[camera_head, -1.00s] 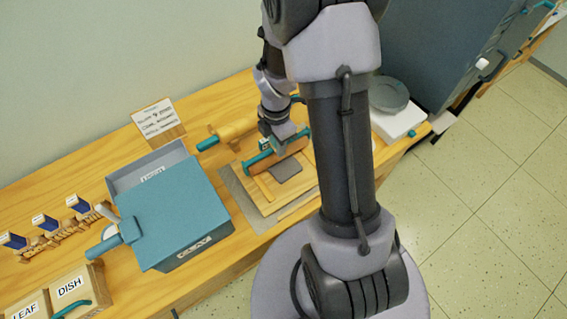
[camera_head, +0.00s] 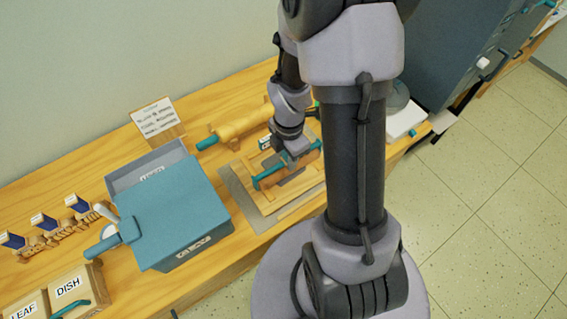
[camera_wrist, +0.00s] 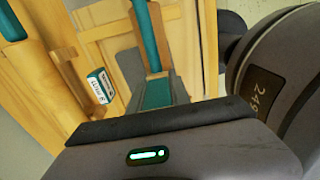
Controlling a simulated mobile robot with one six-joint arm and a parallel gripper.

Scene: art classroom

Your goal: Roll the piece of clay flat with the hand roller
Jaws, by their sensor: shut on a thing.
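The hand roller (camera_head: 273,178) has an orange-brown barrel with teal ends and lies across a wooden board (camera_head: 262,202) with raised side rails. My gripper (camera_head: 292,160) is shut on the roller's teal handle from above. The handle (camera_wrist: 147,35) runs up from between my jaws in the wrist view.
A large yellow rolling pin (camera_head: 242,121) with teal handles lies behind the board, and a small labelled box (camera_head: 265,143) stands between them. A white block (camera_head: 405,122) is at right, beyond my arm.

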